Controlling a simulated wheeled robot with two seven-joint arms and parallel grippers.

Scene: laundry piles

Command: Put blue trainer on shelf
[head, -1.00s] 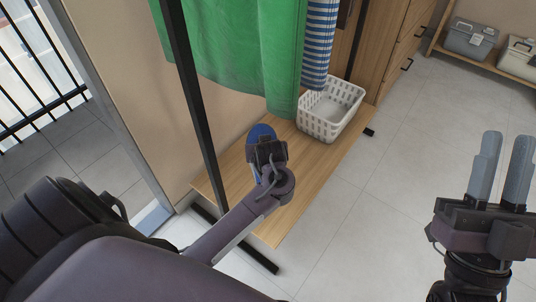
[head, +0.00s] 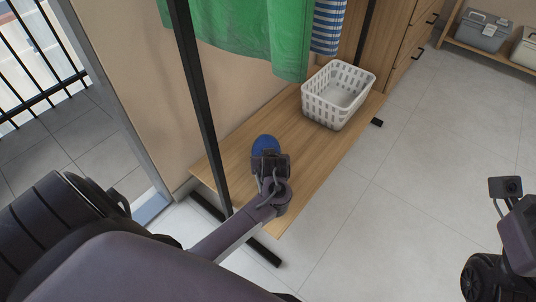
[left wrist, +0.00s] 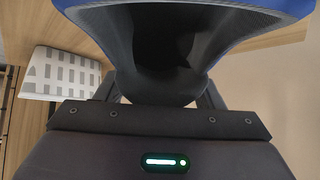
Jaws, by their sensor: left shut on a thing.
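The blue trainer (head: 265,144) is gripped at the end of my left arm, over the wooden shelf board (head: 292,135) of the clothes rack. My left gripper (head: 268,160) is shut on it. In the left wrist view the blue trainer (left wrist: 290,7) fills the top, with its dark opening facing the camera. Whether its sole touches the board or hangs just above it, I cannot tell. At the right edge only part of my right wrist shows, and its fingers are out of view.
A white laundry basket (head: 338,95) stands on the far part of the shelf. A green garment (head: 250,40) and a blue-striped one (head: 329,25) hang above. A black rack post (head: 203,105) rises left of my left gripper. Board between trainer and basket is bare.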

